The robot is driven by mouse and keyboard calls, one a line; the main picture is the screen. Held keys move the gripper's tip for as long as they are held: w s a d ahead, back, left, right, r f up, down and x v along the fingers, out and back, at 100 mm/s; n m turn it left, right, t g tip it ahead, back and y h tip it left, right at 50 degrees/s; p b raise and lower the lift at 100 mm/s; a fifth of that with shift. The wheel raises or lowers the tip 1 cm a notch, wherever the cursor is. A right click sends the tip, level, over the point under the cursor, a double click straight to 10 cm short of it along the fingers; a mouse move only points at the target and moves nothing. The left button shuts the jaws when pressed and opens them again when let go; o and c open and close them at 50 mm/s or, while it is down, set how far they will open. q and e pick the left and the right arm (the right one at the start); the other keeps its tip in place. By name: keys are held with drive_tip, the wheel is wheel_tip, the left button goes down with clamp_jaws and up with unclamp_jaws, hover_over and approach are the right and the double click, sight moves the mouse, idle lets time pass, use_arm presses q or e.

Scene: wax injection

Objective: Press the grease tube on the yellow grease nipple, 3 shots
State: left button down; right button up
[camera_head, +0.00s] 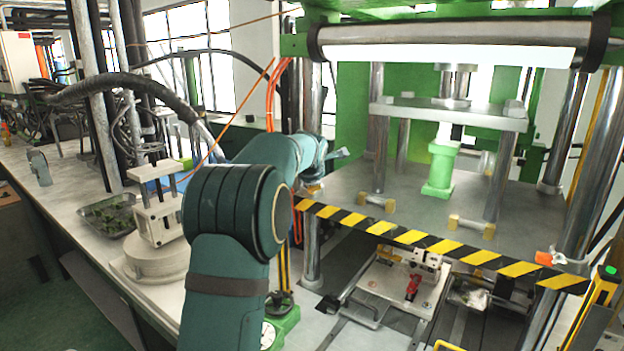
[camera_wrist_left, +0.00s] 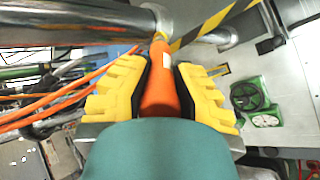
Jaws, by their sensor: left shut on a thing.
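In the left wrist view my left gripper (camera_wrist_left: 159,95) has yellow ribbed finger pads, one on each side of an orange tube, the grease tube (camera_wrist_left: 160,92). The gripper is shut on it, and the tube points away from the camera. A small yellow piece (camera_wrist_left: 159,37) shows at the tube's far end, beside a shiny metal column; I cannot tell whether it is the nipple or whether they touch. In the head view my teal left arm covers the tube and most of the gripper. My right gripper is not in view.
A green press with a steel bed (camera_head: 410,218) and a yellow-black striped edge (camera_head: 440,245) stands on the right. A bench with a tray (camera_head: 108,216) stands on the left.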

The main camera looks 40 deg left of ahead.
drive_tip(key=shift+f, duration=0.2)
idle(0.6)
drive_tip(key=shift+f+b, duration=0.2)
drive_tip(key=shift+b, duration=0.2)
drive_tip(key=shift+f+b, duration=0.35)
drive_tip(key=shift+b, duration=0.05)
idle(3.2)
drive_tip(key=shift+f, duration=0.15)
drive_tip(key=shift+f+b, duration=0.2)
drive_tip(key=shift+b, duration=0.15)
idle(0.9)
